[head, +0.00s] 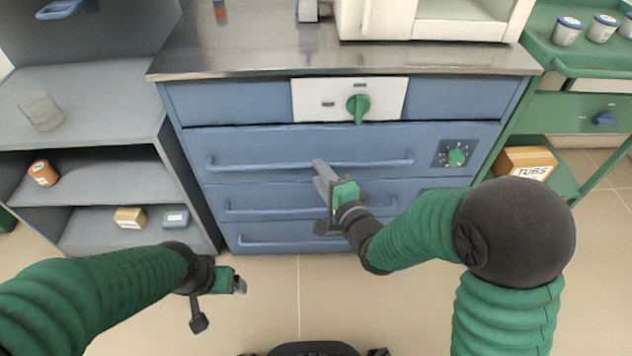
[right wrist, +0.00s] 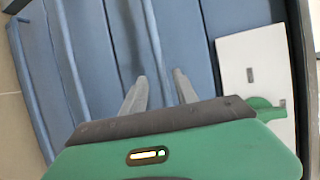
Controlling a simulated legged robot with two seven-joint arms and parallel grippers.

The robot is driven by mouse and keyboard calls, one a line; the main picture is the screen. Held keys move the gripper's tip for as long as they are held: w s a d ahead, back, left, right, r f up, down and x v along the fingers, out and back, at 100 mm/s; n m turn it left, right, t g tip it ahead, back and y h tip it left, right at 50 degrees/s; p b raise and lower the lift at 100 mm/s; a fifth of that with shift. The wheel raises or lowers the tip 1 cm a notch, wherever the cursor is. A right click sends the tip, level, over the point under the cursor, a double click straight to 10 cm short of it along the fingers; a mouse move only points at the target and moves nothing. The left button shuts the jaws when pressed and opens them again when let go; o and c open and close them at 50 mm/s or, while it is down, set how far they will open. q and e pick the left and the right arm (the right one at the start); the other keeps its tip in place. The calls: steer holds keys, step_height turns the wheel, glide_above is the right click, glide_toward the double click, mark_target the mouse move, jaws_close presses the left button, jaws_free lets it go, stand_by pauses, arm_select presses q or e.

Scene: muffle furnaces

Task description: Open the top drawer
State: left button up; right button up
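The blue top drawer (head: 290,142) is shut, below the white control panel (head: 310,97), with a long horizontal bar handle (head: 260,167). My right gripper (head: 322,178) is in front of this handle, near its middle. In the right wrist view its two fingers (right wrist: 160,92) are spread apart, and the handle (right wrist: 153,45) runs toward the gap between them. I cannot tell whether they touch it. My left gripper (head: 220,302) is low at the left, away from the cabinet, with its fingers apart and empty.
Two more drawers with bar handles (head: 262,208) lie below. A green knob (head: 358,104) sits on the white panel and another dial (head: 456,157) is at right. Grey shelves (head: 85,190) stand left, a green cart (head: 560,110) right. The floor in front is clear.

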steer(key=x, duration=0.3)
steer(key=shift+a+b, duration=0.1)
steer(key=shift+b, duration=0.2)
steer(key=shift+c, duration=0.4)
jaws_close()
steer(key=shift+f, duration=0.1)
stand_by(0.6)
